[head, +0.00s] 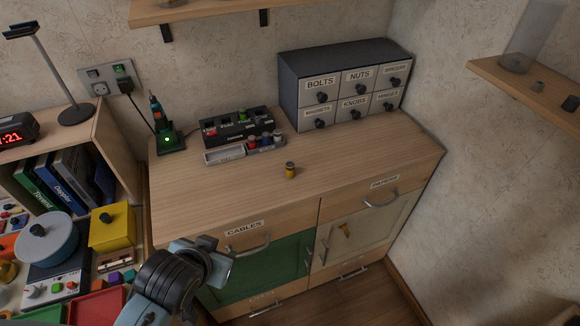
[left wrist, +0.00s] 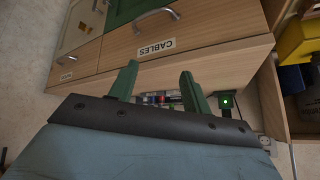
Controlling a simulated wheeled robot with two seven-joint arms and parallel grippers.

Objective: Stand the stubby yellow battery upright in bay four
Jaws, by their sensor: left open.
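The stubby yellow battery (head: 290,170) has a dark top and stands on the wooden counter, right of the dark bay holder (head: 237,136). The holder has a row of bays, with red and green showing in some; the bay numbers are too small to read. My left gripper (head: 222,258) is in front of the counter's front edge, near the CABLES drawer, well apart from the battery. In the left wrist view its two green fingers (left wrist: 158,82) are spread with nothing held. My right gripper is not in view.
A grey tray (head: 224,156) and several small coloured cells (head: 265,143) sit before the holder. A green-lit stand with a tool (head: 167,138) is at the left, a labelled drawer cabinet (head: 343,86) behind. The counter's front is clear.

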